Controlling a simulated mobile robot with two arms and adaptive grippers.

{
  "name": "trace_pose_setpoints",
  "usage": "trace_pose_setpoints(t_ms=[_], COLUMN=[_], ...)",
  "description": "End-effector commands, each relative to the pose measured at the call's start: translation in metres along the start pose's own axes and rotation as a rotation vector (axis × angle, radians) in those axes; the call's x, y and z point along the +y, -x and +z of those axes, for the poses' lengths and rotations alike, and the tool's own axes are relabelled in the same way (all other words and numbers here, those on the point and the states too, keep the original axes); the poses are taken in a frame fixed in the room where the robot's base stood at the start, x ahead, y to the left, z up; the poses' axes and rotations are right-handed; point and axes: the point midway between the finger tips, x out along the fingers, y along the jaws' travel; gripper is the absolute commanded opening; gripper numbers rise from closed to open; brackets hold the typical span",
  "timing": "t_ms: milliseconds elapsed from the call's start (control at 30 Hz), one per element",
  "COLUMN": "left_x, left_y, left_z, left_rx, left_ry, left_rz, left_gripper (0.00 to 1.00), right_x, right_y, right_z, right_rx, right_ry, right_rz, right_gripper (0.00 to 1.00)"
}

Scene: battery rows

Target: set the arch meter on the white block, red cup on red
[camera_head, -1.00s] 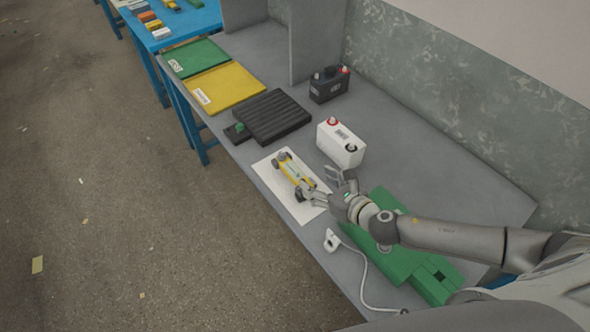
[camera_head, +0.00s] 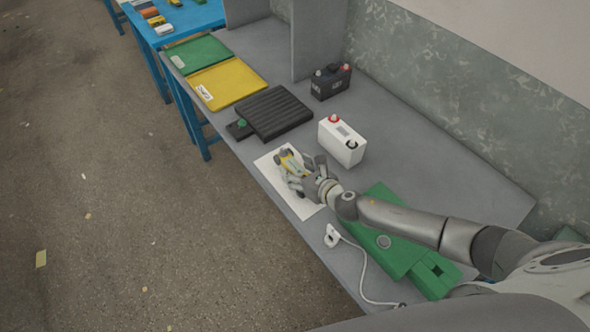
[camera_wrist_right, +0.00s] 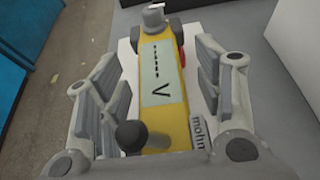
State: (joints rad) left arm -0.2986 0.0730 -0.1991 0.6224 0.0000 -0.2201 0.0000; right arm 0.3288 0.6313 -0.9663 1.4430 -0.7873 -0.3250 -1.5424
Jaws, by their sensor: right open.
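The arch meter (camera_head: 287,160) is a yellow bar with a pale label marked V, lying on a white sheet (camera_head: 268,171). In the right wrist view the arch meter (camera_wrist_right: 158,80) runs between the fingers, with a grey knob at its far end and a dark knob near the palm. My right gripper (camera_head: 299,174) is open around it; a gap shows on both sides. My left gripper is not in view.
A black block (camera_head: 331,83) stands behind the white block. A ribbed black mat (camera_head: 272,113), a yellow tray (camera_head: 228,82) and a green tray (camera_head: 195,53) lie further left. A green case (camera_head: 395,250) lies under my right arm, beside a white cabled plug (camera_head: 332,236).

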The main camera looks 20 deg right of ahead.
Motion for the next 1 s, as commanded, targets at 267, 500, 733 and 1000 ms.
trace_pose_setpoints(t_ms=[267, 500, 733, 1000], left_x=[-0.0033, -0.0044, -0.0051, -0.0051], left_y=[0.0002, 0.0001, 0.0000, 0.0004], left_z=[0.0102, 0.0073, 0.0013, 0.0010], left_rx=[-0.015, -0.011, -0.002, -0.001], left_ry=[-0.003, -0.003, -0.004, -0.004], left_rz=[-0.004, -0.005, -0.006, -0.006], left_gripper=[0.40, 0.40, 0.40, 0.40], right_x=[-0.0001, -0.0002, -0.0002, -0.0003], right_y=[-0.0039, -0.0037, -0.0036, -0.0036], right_z=[-0.0004, -0.0004, -0.0004, 0.0016], right_rx=[0.001, 0.001, 0.001, -0.002], right_ry=[-0.001, -0.001, -0.001, 0.000], right_rz=[0.000, 0.000, 0.000, 0.000], right_gripper=[0.61, 0.35, 0.05, 0.01])
